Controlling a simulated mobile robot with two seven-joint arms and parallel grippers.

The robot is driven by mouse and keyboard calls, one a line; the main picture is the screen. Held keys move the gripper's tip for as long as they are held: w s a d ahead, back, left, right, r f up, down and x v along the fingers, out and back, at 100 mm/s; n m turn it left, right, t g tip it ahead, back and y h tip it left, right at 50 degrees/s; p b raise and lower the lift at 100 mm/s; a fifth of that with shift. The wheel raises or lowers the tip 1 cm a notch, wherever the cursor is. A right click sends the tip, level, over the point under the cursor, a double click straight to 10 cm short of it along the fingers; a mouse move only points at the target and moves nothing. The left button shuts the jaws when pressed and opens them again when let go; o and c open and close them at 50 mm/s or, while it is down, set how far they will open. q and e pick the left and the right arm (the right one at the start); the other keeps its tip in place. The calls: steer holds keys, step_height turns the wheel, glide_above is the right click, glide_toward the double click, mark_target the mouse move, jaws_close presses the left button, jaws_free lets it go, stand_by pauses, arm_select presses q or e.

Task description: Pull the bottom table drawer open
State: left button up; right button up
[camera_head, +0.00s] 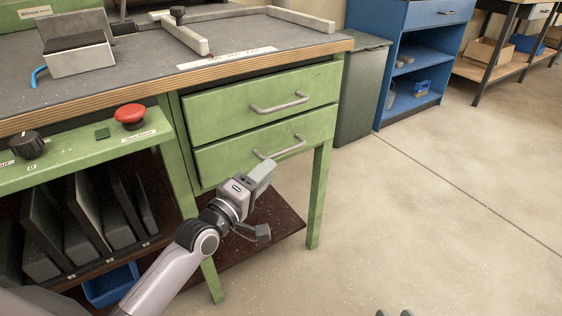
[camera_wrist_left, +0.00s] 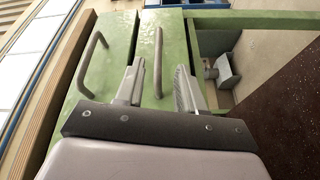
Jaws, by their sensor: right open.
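The green bottom drawer (camera_head: 225,158) is in the bench under a matching upper drawer (camera_head: 225,108); both look closed. The bottom drawer's grey bar handle (camera_head: 290,149) also shows in the left wrist view (camera_wrist_left: 158,55). My left gripper (camera_head: 264,170) is at this handle. In the left wrist view its two fingers (camera_wrist_left: 160,90) are apart, one on each side of the bar, with a gap to each visible. Whether the bar is fully between the fingertips is hard to tell. My right gripper (camera_head: 394,313) shows only as fingertips at the bottom edge, open and away from the bench.
The upper drawer's handle (camera_head: 279,103) is just above. A green bench leg (camera_head: 319,195) stands right of the drawers, and a dark lower shelf (camera_head: 270,218) is below. A red button (camera_head: 130,114) is at the left. The floor (camera_head: 430,220) in front is clear.

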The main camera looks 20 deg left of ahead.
mark_target(282, 152)
arm_select(q)
steer(key=shift+n, duration=0.3)
steer(key=shift+a+r+b+x, duration=0.15)
steer(key=shift+b+x, duration=0.4)
steer(key=shift+x, duration=0.9)
steer(key=shift+a+b+x, duration=0.15)
steer(key=shift+b+x, duration=0.35)
steer(key=shift+x, duration=0.95)
steer(key=shift+a+r+b+x, duration=0.15)
steer(key=shift+b+x, duration=0.4)
steer(key=shift+x, duration=0.9)
steer(key=shift+w, duration=0.1)
jaws_close()
